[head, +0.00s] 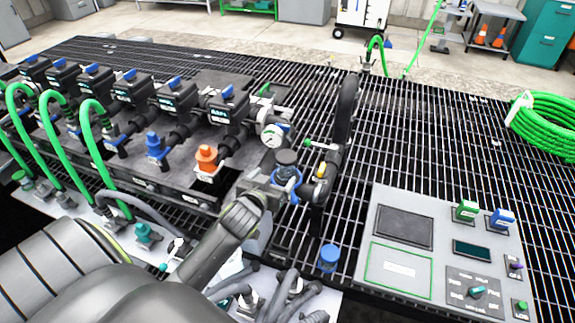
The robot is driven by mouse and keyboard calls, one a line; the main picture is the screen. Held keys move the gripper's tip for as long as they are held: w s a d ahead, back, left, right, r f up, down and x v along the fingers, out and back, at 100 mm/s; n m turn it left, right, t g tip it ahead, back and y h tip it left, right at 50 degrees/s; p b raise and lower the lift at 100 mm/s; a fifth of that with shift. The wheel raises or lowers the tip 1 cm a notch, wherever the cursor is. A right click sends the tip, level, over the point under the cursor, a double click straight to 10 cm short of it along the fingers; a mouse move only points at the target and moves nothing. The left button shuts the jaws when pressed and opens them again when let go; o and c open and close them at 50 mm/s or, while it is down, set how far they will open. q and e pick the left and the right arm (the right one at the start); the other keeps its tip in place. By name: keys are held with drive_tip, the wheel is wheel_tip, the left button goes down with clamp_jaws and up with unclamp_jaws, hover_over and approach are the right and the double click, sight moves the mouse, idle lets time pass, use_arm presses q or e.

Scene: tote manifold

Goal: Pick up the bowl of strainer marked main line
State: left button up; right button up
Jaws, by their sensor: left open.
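The main line pipe runs past a white gauge (272,135). Beside it stands a strainer-like fitting with a dark round top (287,157) and a blue bowl-like part (286,174) under it. I cannot read a main line mark there. My left gripper (283,187) reaches in from the lower left, with its open jaws right at this blue part. Whether the fingers touch it I cannot tell; the gripper hides part of the lower fitting. A separate blue capped cylinder (329,257) stands nearer, to the right of my left arm. My right gripper is not in view.
A row of dark valve units with blue handles (165,103) and green hoses (100,140) lies left. A black pipe (344,115) rises behind the fitting. A grey control panel (400,222) lies right. Dark grating (430,140) is open at the upper right.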

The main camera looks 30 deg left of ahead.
sight(283, 168)
use_arm(q)
drive_tip(key=shift+x, duration=5.2)
drive_tip(key=shift+f, duration=0.1)
drive_tip(key=shift+c, duration=0.4)
drive_tip(key=c, duration=1)
drive_tip(key=shift+c, duration=0.2)
wheel_tip(283, 168, up, 10)
drive_tip(key=shift+r+p, duration=0.1)
drive_tip(key=shift+p, duration=0.45)
